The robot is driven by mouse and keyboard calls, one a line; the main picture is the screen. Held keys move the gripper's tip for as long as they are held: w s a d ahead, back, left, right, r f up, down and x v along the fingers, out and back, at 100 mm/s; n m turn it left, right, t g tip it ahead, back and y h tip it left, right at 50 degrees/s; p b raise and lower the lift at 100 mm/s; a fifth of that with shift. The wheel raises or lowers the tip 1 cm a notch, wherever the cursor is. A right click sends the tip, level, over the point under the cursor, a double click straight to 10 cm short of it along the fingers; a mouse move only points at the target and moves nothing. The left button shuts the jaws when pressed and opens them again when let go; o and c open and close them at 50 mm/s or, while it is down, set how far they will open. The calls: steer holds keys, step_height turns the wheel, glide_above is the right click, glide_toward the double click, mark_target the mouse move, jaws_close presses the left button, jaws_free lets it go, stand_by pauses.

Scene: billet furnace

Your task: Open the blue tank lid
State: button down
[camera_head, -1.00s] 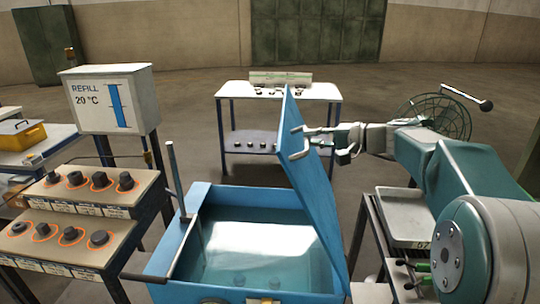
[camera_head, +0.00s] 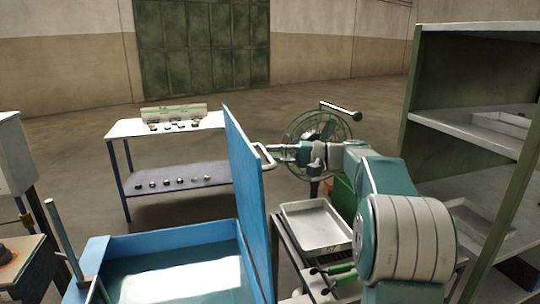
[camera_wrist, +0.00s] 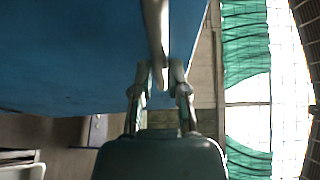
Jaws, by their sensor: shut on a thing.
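The blue tank (camera_head: 215,231) stands at the lower left in the head view, with pale liquid inside. Its blue lid (camera_head: 247,190) is raised and close to upright along the tank's right side. The lid also fills the upper left of the wrist view (camera_wrist: 65,55). A pale bar handle (camera_head: 268,157) sits on the lid's outer face. My gripper (camera_head: 272,149) is at this handle, to the right of the lid. In the wrist view my gripper (camera_wrist: 159,82) has its fingers on either side of the handle (camera_wrist: 155,25), shut on it.
A metal tray (camera_head: 315,228) lies on a stand right of the lid, below my arm. A fan (camera_head: 312,133) stands behind my gripper. Green shelving (camera_head: 480,85) is at the right. A white table (camera_head: 150,128) stands behind the tank, with open floor around it.

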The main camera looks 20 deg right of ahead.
steer(key=shift+f, duration=0.45)
steer(key=c, duration=0.6)
jaws_free()
steer(key=shift+c, duration=0.2)
steer(key=shift+r, duration=0.1)
steer(key=v, duration=1.2)
